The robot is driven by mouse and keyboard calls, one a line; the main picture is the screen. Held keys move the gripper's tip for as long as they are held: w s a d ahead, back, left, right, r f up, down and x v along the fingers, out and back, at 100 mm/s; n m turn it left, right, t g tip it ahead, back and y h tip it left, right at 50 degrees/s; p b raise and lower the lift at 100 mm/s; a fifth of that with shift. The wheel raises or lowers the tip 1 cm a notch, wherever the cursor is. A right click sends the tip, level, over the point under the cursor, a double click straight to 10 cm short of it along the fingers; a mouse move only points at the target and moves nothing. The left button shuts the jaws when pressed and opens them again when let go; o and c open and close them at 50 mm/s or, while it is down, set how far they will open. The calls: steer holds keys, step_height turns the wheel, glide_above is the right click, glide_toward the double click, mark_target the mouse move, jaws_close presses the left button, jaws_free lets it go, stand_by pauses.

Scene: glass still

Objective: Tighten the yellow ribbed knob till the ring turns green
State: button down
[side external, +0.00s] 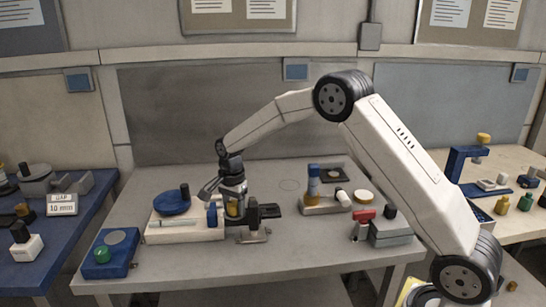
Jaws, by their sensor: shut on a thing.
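The yellow ribbed knob (233,210) shows as a small yellow patch low in my gripper, above a grey metal stand (247,233) on the middle table. My gripper (231,205) points down and its fingers are shut around the knob. The fingers cover most of the knob. I cannot make out the ring or its colour at this size.
Left of my gripper is a pale base (185,232) with a blue disc (172,203). A blue box with a green knob (103,255) stands front left. A tray with a bottle (314,180) and grey blocks (390,231) stand right. The front middle table is clear.

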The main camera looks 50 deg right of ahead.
mark_target(234, 203)
steer(key=shift+m, duration=0.3)
steer(key=shift+c, duration=1.5)
jaws_free()
steer(key=shift+r, duration=0.1)
steer(key=shift+r, duration=2.4)
